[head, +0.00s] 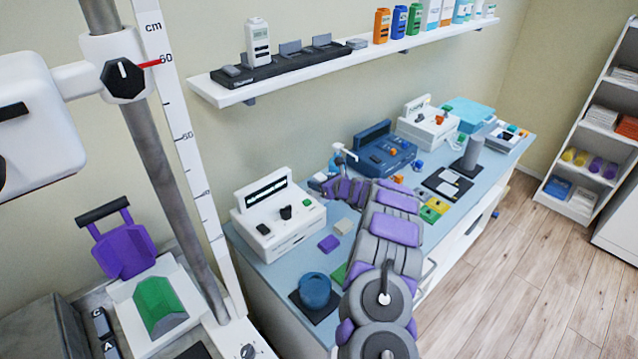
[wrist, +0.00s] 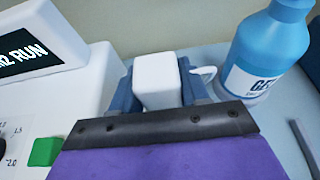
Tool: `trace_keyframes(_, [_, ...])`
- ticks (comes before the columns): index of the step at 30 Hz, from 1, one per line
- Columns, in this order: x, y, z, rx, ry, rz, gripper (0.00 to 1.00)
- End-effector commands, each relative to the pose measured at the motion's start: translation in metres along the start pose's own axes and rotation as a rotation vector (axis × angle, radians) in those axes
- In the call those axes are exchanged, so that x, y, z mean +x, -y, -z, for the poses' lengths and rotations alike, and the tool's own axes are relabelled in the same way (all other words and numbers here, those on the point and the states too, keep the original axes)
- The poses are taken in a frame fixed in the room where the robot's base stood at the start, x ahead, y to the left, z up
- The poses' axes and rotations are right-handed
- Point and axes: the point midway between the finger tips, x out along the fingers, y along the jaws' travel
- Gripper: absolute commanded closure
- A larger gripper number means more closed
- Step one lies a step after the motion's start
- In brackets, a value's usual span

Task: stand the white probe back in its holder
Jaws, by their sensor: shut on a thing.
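In the wrist view a white block-shaped thing, which I take to be the white probe (wrist: 157,82), sits between the two blue fingers of my gripper (wrist: 158,95), which is shut on it. Its lower part is hidden behind a black bar and purple panel. In the head view my arm reaches over the blue bench top, and its gripper end (head: 322,184) is between the white machine and the dark blue machine; I cannot make out the probe there. A round blue cup (head: 315,288) stands on a black base near the front. I cannot tell for sure whether it is the holder.
A white machine (head: 278,222) with a screen stands left of the gripper. A blue gel bottle (wrist: 268,55) is close on the right in the wrist view. A dark blue machine (head: 385,148) and a grey cylinder (head: 468,157) stand further along. A wall shelf (head: 225,97) runs above.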

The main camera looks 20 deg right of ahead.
Motion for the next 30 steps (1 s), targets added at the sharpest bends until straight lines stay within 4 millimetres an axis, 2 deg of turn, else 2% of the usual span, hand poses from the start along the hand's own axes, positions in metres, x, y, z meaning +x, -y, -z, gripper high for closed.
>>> trace_keyframes(30, [0.0028,-0.001,0.0055,-0.001,0.0,-0.001,0.92])
